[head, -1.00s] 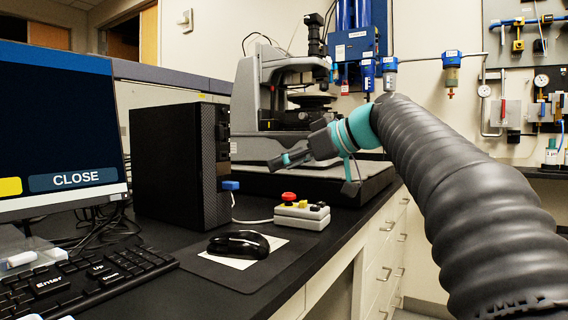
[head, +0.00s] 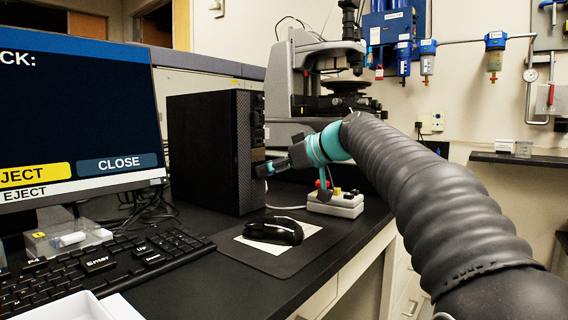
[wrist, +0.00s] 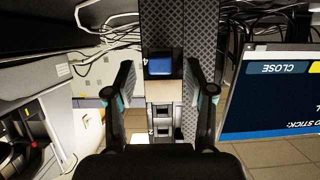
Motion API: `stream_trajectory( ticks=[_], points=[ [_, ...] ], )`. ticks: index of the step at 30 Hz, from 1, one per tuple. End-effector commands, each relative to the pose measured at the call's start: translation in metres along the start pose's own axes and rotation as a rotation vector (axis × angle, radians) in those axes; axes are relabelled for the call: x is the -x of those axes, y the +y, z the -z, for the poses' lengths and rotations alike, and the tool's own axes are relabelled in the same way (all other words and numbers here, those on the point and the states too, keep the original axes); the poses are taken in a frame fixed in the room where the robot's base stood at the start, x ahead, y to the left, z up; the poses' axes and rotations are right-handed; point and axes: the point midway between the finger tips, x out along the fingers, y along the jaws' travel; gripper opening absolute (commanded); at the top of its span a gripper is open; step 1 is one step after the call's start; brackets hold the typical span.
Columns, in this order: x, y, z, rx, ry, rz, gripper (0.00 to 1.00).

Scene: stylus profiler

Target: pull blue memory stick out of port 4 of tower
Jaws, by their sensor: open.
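The black tower (head: 212,150) stands on the bench, its front panel facing right. The blue memory stick (wrist: 160,66) sticks out of the port beside a small "4" in the wrist view. In the wrist view my gripper (wrist: 158,64) is open, with one finger on each side of the stick and a gap on both sides. Nothing is held. How far the fingertips are from the stick in depth is hard to tell.
A monitor (head: 80,110) with EJECT and CLOSE buttons stands left of the tower, behind a keyboard (head: 100,265). A mouse (head: 273,231) lies on a pad. A control box (head: 336,204) with a red button sits below my gripper. The profiler (head: 310,75) stands behind.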

Motion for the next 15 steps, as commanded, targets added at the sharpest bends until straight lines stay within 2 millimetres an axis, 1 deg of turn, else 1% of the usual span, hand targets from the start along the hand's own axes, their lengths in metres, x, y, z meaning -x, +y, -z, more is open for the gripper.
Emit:
stream_trajectory(
  ticks=[9, 10, 11, 12, 14, 15],
  points=[
    [-0.0031, -0.0002, 0.0000, 0.000, 0.000, 0.000, 0.54],
    [-0.0030, -0.0002, 0.0000, 0.000, 0.000, 0.000, 0.52],
    [-0.0030, -0.0002, 0.0000, 0.000, 0.000, 0.000, 0.44],
    [-0.0030, -0.0002, 0.0000, 0.000, 0.000, 0.000, 0.34],
    [-0.0029, -0.0002, 0.0000, 0.000, 0.000, 0.000, 0.19],
    [-0.0029, -0.0002, 0.0000, 0.000, 0.000, 0.000, 0.09]
  ],
)
